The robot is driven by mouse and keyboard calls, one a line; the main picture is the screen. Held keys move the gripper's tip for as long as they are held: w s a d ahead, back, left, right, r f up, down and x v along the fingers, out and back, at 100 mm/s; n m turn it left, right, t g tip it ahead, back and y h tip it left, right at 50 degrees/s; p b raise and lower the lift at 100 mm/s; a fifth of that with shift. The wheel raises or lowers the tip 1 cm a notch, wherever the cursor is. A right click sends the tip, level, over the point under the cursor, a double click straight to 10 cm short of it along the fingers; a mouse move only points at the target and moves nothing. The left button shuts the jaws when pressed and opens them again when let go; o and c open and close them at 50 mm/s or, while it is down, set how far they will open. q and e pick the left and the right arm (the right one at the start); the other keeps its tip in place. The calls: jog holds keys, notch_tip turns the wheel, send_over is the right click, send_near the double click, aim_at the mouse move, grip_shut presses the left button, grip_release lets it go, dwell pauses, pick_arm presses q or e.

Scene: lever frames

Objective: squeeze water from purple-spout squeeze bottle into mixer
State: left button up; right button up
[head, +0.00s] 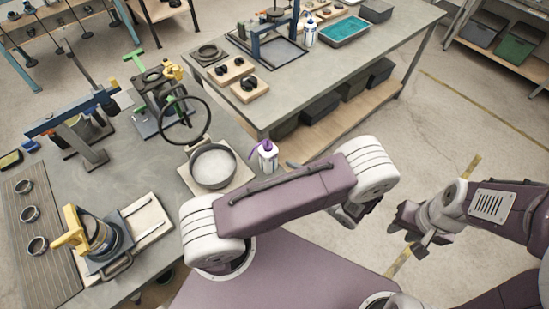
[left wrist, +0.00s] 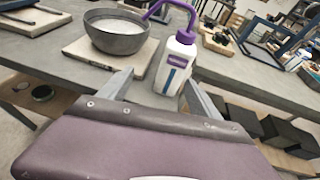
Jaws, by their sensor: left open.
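The squeeze bottle (head: 267,157) with a purple spout and white body stands upright on the near bench. In the left wrist view the bottle (left wrist: 175,68) stands just beyond my open left gripper (left wrist: 158,78), with its body toward the right finger; contact is not visible. In the head view my left arm hides most of that gripper. A grey round bowl (head: 213,167) with pale contents sits on a board left of the bottle; it also shows in the left wrist view (left wrist: 117,38). It seems to be the mixer. My right gripper (head: 412,228) hangs over the floor; its jaw gap is unclear.
A black handwheel (head: 183,119) stands behind the bowl. A clamp-like device (head: 97,235) is at the bench's left. Another bottle (head: 310,32) and a teal tray (head: 345,32) are on the far bench. Floor at the right is clear.

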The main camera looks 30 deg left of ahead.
aim_at(274, 157)
pick_arm(q)
jog(key=shift+m+t, duration=0.9)
jog(key=x, duration=0.3)
jog(key=w+b+x, duration=0.1)
jog(key=x, duration=0.6)
jog(key=shift+w+d+f, duration=0.2)
jog(key=shift+w+f, duration=0.1)
jog(key=shift+f, duration=0.05)
jog(key=c, duration=1)
jog(key=shift+r+p, duration=1.05)
jog(key=shift+r, duration=0.6)
jog(key=shift+f, duration=0.1)
